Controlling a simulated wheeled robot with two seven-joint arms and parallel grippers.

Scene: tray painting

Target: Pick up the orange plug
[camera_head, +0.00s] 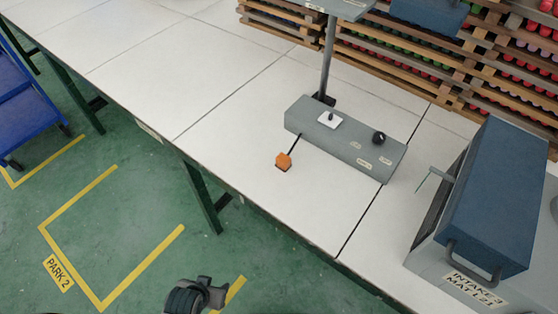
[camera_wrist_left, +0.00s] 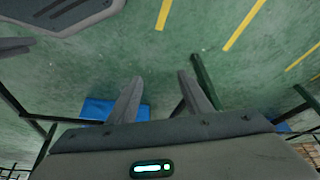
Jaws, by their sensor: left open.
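My left gripper (camera_head: 208,293) is at the bottom of the head view, over the floor side of the table's front edge, well apart from the plug. In the left wrist view my left gripper (camera_wrist_left: 160,78) has its two fingers spread with nothing between them. The plug is not in the wrist view.
The grey box (camera_head: 345,140) with a white switch, a black knob and a post stands behind the plug. A blue-lidded machine (camera_head: 500,200) is at the right. Wooden racks (camera_head: 400,60) line the back. The table left of the plug is clear. A blue cart (camera_head: 30,100) stands left.

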